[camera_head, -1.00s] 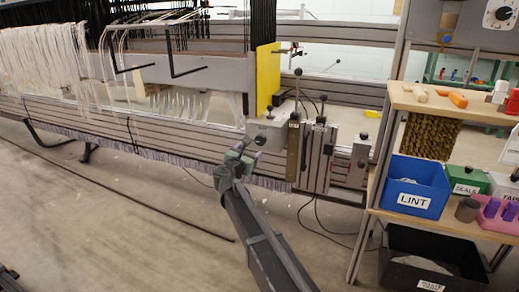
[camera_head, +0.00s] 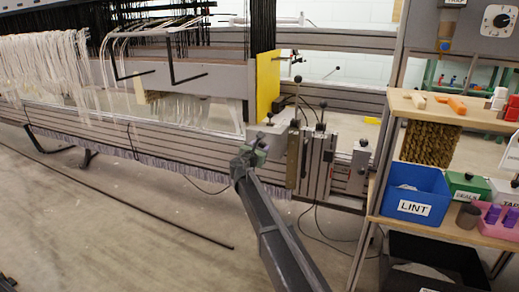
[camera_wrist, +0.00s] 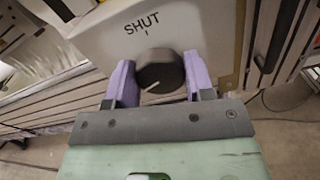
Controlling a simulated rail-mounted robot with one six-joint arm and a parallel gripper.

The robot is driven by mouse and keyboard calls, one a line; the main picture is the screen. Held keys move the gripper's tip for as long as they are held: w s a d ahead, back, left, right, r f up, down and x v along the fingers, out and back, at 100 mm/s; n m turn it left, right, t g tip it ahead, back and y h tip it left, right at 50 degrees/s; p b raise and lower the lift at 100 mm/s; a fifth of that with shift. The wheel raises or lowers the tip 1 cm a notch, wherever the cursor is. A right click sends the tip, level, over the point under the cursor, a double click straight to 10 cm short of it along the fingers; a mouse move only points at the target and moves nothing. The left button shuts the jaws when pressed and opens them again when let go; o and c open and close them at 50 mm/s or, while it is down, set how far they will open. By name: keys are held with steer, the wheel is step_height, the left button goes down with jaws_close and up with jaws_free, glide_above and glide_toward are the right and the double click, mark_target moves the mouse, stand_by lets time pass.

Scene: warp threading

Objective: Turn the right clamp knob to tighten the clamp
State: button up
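A black round knob (camera_wrist: 160,70) with a white pointer line sits on the face of a pale box (camera_wrist: 105,42) marked SHUT. The pointer line aims to the lower left, away from the SHUT mark above the knob. My gripper (camera_wrist: 161,77) has its two purple fingers on the left and right sides of the knob, and they appear to touch it. In the head view my gripper (camera_head: 250,152) is up against the grey clamp box (camera_head: 270,131) at the loom's right end. The knob is mostly hidden there.
A brass-coloured bar (camera_head: 293,156) and black-knobbed levers stand just right of the clamp box. A yellow plate (camera_head: 267,83) rises behind it. A shelf with a blue LINT bin (camera_head: 412,192) stands at the right. The floor in front is mostly clear.

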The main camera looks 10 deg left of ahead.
steer(key=shift+c, duration=1.4)
steer(key=shift+m, duration=0.4)
steer(key=m, duration=2)
steer(key=shift+s+d+f+m, duration=0.1)
steer(key=shift+f+m, duration=0.05)
steer(key=shift+m, duration=0.15)
steer(key=o, duration=0.9)
